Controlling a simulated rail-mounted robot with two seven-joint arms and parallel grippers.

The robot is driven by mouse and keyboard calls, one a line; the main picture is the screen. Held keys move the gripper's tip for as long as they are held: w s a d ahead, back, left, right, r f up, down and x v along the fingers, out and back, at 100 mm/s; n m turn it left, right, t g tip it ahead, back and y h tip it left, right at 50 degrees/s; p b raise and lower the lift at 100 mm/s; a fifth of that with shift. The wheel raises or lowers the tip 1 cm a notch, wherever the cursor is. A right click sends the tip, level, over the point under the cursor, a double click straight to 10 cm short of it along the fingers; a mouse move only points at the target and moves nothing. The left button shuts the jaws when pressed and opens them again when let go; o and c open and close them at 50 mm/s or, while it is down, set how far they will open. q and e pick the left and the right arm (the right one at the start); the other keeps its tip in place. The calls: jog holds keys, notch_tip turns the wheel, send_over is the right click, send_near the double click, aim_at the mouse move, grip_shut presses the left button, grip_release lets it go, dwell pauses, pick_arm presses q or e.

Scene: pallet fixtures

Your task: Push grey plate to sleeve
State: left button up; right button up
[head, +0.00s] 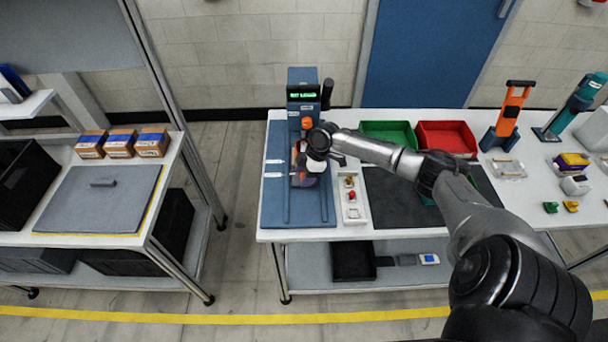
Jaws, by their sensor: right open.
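My right gripper (311,166) reaches in from the right, over the blue base of a bench fixture (285,210). It is open, pointing down in front of the fixture's upright column. A small grey plate-like part (303,180) shows just below the gripper, between two dark rails on the blue base. The gripper hides much of it, and I cannot tell whether they touch. The upright blue column (302,98) behind has a green display and an orange round part (306,123). I cannot pick out the sleeve with certainty. My left gripper is not in view.
A narrow white tray (354,212) with small red and tan parts stands right of the blue base. Green (388,131) and red (446,139) bins stand behind a dark mat (400,208). A side table at left holds a grey board (98,205) and small boxes (120,143).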

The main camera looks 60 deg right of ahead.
jog(key=shift+f, duration=0.15)
jog(key=shift+c, duration=0.4)
grip_shut()
